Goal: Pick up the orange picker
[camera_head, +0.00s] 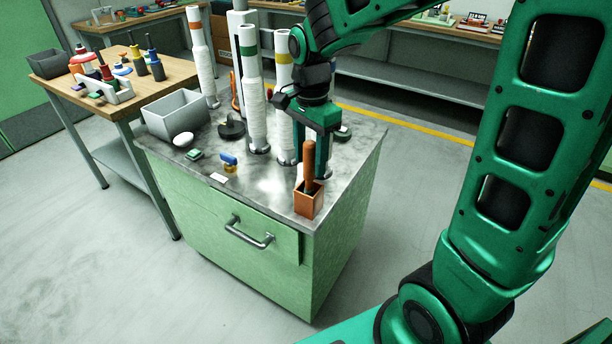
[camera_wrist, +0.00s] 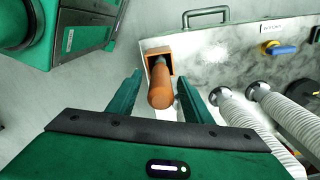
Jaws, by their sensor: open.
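The orange picker (camera_head: 309,162) stands upright with its handle up in a small orange-brown box at the front right corner of the cabinet top. In the wrist view the picker (camera_wrist: 160,88) points up toward the camera, between my two fingers. My gripper (camera_head: 318,150) is at the picker's handle, above the box (camera_head: 308,199). In the wrist view my gripper (camera_wrist: 160,95) is open, with a gap between each finger and the handle. The picker's lower end is hidden inside the box (camera_wrist: 156,54).
White wrapped columns (camera_head: 254,110) stand close behind my gripper on the metal cabinet top (camera_head: 270,190). A grey bin (camera_head: 176,115), a blue-and-yellow item (camera_head: 229,161) and small green and white items lie to the left. A wooden table (camera_head: 152,85) with tools stands further left.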

